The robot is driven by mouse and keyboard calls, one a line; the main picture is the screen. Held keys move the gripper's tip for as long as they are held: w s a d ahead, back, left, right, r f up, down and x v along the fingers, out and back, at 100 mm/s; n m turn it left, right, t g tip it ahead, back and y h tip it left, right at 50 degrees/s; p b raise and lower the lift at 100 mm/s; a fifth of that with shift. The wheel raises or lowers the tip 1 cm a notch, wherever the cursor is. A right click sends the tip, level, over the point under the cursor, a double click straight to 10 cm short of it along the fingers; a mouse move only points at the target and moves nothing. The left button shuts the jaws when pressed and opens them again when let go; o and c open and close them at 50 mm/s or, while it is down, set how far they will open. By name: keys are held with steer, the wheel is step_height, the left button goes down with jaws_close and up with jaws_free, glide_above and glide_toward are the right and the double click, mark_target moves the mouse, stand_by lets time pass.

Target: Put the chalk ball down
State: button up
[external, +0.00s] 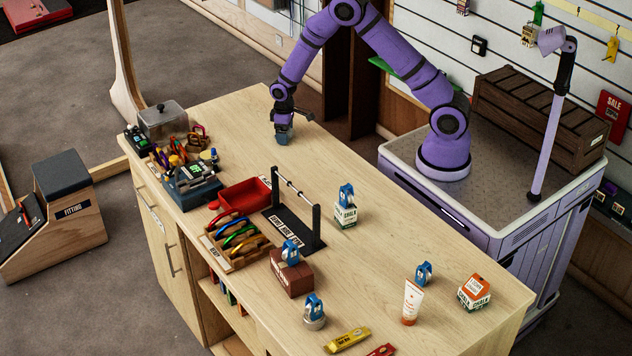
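My gripper (284,122) points straight down at the far end of the wooden counter (385,250). A small grey-blue thing (285,137), which I take to be the chalk ball, is directly below and between the fingers, at or just above the counter top. The fingers are small and dark here, so I cannot tell whether they grip it or are apart from it. Its upper part is hidden by the gripper.
The counter around my gripper is clear.

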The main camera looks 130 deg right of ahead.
step_height(320, 180, up, 12)
steer(key=w+a+r+n+t+h, duration=0.1)
steer(key=w+a+r+n, duration=0.1)
steer(key=a+r, duration=1)
steer(key=w+a+r+n+t, duration=0.1)
steer(key=w+a+r+n, duration=0.1)
steer(key=a+r, duration=0.95)
steer(key=s+a+n+t, duration=0.1)
steer(key=s+a+n, duration=0.1)
steer(key=s+a, duration=0.6)
steer(key=s+a+r+n+t+y, duration=0.1)
steer(key=s+a, duration=0.7)
steer(key=a, duration=0.8)
steer(key=shift+r+n+t, duration=0.15)
steer(key=shift+n+t, duration=0.45)
steer(key=shift+n, duration=0.4)
